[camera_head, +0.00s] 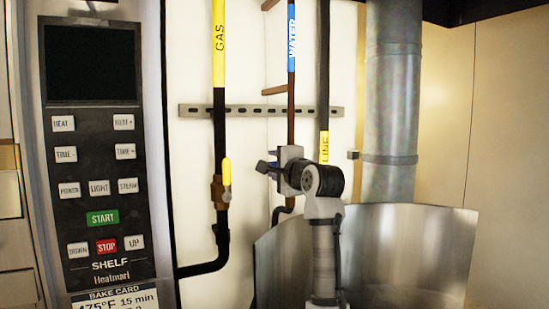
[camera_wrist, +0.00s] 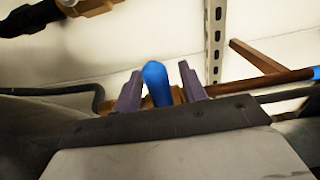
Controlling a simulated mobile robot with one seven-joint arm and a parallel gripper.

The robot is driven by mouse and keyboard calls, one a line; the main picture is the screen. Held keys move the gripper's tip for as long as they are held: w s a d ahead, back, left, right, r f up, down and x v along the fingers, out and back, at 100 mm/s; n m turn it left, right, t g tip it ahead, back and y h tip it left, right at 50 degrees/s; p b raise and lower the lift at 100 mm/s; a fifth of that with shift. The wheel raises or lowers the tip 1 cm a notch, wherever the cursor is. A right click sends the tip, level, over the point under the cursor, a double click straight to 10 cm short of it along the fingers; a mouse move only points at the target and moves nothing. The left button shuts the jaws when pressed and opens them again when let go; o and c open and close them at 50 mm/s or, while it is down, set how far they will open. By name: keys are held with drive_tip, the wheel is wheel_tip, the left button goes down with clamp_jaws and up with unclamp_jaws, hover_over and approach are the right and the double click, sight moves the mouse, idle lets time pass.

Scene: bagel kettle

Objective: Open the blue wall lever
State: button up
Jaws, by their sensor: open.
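The blue lever (camera_wrist: 157,84) shows in the wrist view as a rounded blue handle, with a brass-coloured fitting partly visible behind it. My gripper (camera_wrist: 159,70) is open, with one finger on each side of the lever. Gaps show between the lever and both fingers in this view. In the head view my gripper (camera_head: 265,167) is at the copper pipe with the blue WATER label (camera_head: 291,32). There my gripper and wrist hide most of the valve, and I cannot clearly make out the lever.
A yellow lever (camera_head: 227,172) on the black GAS pipe (camera_head: 220,120) is left of my gripper. The LINE pipe (camera_head: 322,90) runs to the right. A slotted metal rail (camera_head: 250,110) crosses the wall. A large metal vessel (camera_head: 410,260) stands below right, and a control panel (camera_head: 98,160) left.

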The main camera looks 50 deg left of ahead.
drive_tip(key=shift+w+a, duration=0.1)
drive_tip(key=shift+a, duration=0.25)
clamp_jaws()
